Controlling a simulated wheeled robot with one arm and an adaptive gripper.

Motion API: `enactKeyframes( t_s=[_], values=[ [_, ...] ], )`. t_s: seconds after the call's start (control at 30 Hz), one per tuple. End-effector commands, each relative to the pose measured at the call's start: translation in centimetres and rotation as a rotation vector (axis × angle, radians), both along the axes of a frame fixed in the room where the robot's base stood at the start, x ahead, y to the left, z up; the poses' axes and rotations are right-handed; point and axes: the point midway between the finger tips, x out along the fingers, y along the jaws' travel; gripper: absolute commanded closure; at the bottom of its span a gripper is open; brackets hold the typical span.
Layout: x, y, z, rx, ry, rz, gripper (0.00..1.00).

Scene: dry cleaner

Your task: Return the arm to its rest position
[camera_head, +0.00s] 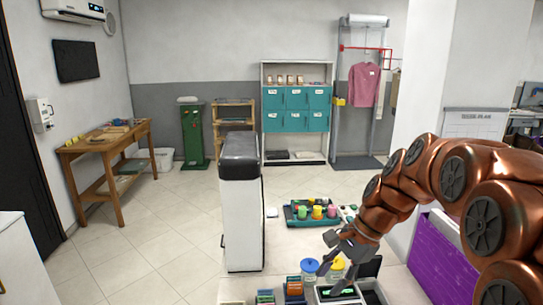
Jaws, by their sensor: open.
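My copper-coloured arm comes in from the right edge and bends down to the left. My gripper (333,272) is at its end, pointing down and to the left. It is open and I see nothing held between its fingers. It hangs over the near end of a light counter, above a dark box (345,292) with a green item inside. A blue-lidded container (309,269) and a yellow-lidded container (337,265) stand close by it. How high the gripper is above them is hard to tell.
A teal tray (296,221) with several coloured cups stands farther back on the counter. A tall white unit with a black top (239,190) is left of the gripper. A purple panel (440,262) is below the arm. The tiled floor at left is clear.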

Motion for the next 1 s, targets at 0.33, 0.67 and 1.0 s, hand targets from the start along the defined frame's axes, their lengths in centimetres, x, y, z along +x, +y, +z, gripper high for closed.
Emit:
enactKeyframes(
  t_s=[0.33,0.67,1.0],
  values=[
    [-8.8,0.0,-0.7,-0.113,-0.065,0.297,0.58],
    [-17.1,-1.3,-2.1,-0.207,-0.101,0.588,0.58],
    [-24.9,-3.6,-4.2,-0.288,-0.123,0.887,0.58]
  ],
)
